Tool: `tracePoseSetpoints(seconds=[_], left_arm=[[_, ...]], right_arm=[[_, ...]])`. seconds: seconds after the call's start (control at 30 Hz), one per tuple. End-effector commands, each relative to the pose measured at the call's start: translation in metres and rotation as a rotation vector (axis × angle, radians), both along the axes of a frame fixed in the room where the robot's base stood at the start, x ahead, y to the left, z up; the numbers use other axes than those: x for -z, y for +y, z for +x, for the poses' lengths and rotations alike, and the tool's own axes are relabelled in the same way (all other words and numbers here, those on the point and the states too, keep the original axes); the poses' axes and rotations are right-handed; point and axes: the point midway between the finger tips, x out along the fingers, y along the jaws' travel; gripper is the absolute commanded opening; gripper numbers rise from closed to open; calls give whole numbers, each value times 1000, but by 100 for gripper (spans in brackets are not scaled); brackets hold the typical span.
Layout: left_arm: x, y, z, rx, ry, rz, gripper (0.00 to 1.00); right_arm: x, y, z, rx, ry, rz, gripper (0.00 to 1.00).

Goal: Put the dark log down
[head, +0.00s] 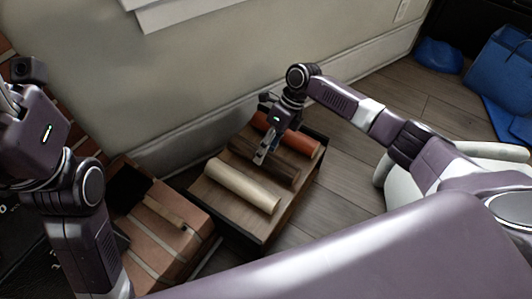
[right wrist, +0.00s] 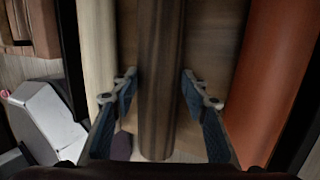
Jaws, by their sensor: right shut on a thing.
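The dark brown log (head: 285,176) lies in the middle of a shallow wooden tray (head: 233,211), between a pale log (head: 242,187) and a red-brown log (head: 302,141). My right gripper (head: 263,156) is over the tray, pointing down, shut on the dark log. In the right wrist view the dark log (right wrist: 160,75) runs between the two blue-padded fingers (right wrist: 160,95). From the head view I cannot tell whether the log touches the tray floor. My left gripper (head: 10,100) is partly cut off at the left edge, and its fingers are unclear.
The wall (head: 190,75) is close behind. A blue bag (head: 500,65) stands at the upper right. Bare wooden floor (head: 345,165) lies right of the tray.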

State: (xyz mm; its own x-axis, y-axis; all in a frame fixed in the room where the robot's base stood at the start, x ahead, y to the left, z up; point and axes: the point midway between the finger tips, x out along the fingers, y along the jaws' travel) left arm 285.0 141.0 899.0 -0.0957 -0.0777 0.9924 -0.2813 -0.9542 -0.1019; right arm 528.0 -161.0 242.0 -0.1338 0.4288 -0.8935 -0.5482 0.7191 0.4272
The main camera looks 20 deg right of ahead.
Motion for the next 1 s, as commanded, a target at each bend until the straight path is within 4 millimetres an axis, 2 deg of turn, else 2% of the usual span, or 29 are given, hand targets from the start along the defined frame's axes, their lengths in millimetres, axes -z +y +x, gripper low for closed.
tracePoseSetpoints(seconds=[0.3, 0.33, 0.47, 0.83, 0.9, 1.0], left_arm=[[-2, 0, 1, 1, 5, 0, 58], [0, 0, 2, 0, 9, -1, 58], [1, 0, 2, 0, 10, -1, 58], [4, 0, 2, 1, 12, -1, 58], [-6, 0, 0, 1, 1, -1, 58], [0, 1, 7, 1, 39, -1, 58]], right_arm=[[-2, 1, 1, 0, -1, 3, 1], [1, 1, 0, -1, -1, 2, 43], [1, 0, 0, -1, -1, 2, 58], [0, 0, 0, 0, -2, 0, 59], [-8, -3, 1, 1, -1, 0, 59], [-21, -7, 3, 2, -2, 0, 59]])
